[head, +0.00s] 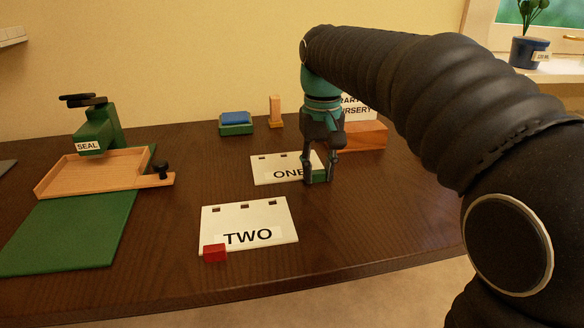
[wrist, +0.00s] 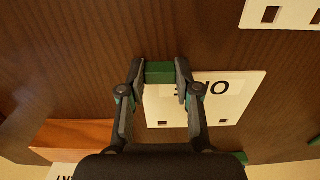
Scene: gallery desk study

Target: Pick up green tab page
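The green tab page is a white sheet marked "ONE" (head: 272,168) with a green tab (head: 319,175) at its near right corner. It looks flat on the desk. In the wrist view the page (wrist: 232,92) reads upside down, and the green tab (wrist: 160,72) sits between my fingertips. My gripper (head: 317,172) reaches down over that corner, one finger on each side of the tab. No gap shows between fingers and tab in the wrist view (wrist: 161,75), so it looks shut on the tab. My fingers hide part of the page's right end.
A white page marked "TWO" (head: 262,218) with a red tab (head: 215,252) lies nearer. A wooden block with a sign (head: 362,136) stands close right of my gripper. Left are a wooden tray (head: 95,176), green seal press (head: 98,128) and green mat (head: 66,232). A blue-topped pad (head: 236,123) and wooden stamp (head: 275,112) stand behind.

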